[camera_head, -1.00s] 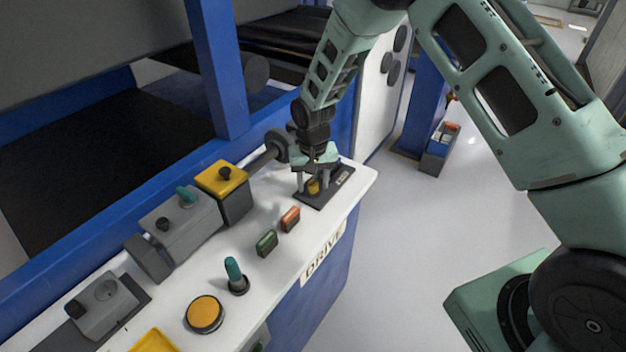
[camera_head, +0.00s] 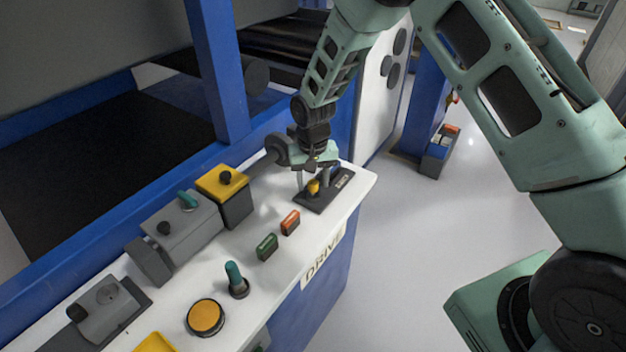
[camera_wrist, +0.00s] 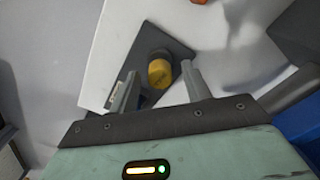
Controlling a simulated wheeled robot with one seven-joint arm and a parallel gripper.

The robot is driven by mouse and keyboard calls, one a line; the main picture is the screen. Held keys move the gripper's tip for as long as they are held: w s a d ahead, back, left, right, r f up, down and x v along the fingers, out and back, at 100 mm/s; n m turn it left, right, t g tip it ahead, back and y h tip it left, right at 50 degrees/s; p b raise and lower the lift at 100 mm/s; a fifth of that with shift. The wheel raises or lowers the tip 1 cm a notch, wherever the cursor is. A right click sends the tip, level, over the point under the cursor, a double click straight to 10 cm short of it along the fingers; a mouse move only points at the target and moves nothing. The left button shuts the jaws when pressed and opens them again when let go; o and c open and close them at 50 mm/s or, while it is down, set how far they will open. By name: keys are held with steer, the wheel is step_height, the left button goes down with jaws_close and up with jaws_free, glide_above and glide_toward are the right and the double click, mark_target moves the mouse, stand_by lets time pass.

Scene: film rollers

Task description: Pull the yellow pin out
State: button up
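The yellow pin (camera_head: 313,186) stands on a dark plate (camera_head: 338,190) at the far end of the white console top. In the wrist view the yellow pin (camera_wrist: 160,72) shows its round cap, between and just ahead of my fingertips. My gripper (camera_head: 315,183) is over the plate, and its fingers (camera_wrist: 160,82) are spread apart with a gap around the pin. I cannot see either finger touching the pin. The pin's lower part is mostly hidden in the wrist view.
An orange switch (camera_head: 290,222) and a green switch (camera_head: 267,246) stand on the console (camera_head: 262,290). A yellow-topped grey box (camera_head: 224,182) is to the left, and a teal-handled lever (camera_head: 235,278) is nearer. A blue post (camera_head: 217,70) rises behind.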

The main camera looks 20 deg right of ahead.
mark_target(313, 182)
step_height(313, 182, up, 17)
steer(key=b, duration=0.2)
steer(key=shift+r, duration=0.2)
stand_by(0.6)
